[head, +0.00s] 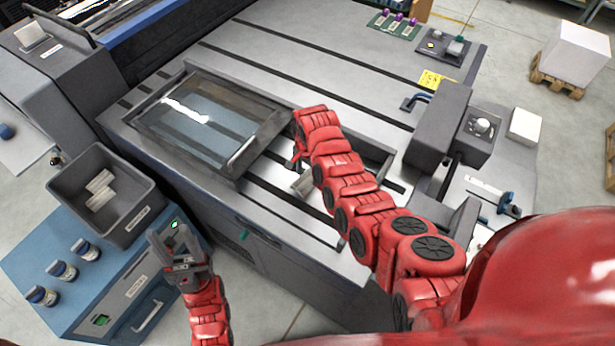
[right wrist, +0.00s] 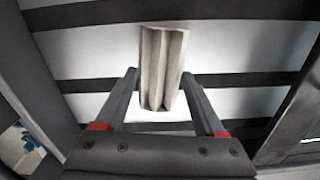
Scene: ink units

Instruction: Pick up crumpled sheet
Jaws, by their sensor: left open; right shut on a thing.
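The crumpled sheet (right wrist: 162,62) is a pale beige, folded piece standing out between the two fingers of my right gripper (right wrist: 160,78) in the right wrist view. The right gripper is shut on it, above a light surface with dark stripes. In the head view a small pale piece (head: 303,184) beside my right arm looks like the same sheet; the arm hides most of the right gripper there. My left gripper (head: 170,236) is open and empty, in front of the blue cabinet and away from the sheet.
A grey bin (head: 142,209) with pale blocks stands on the blue cabinet (head: 110,300), near several small jars (head: 62,270). A glass-topped frame (head: 170,158) lies on the grey striped machine bed (head: 290,60). A dark machine block (head: 435,130) rises right of my right arm.

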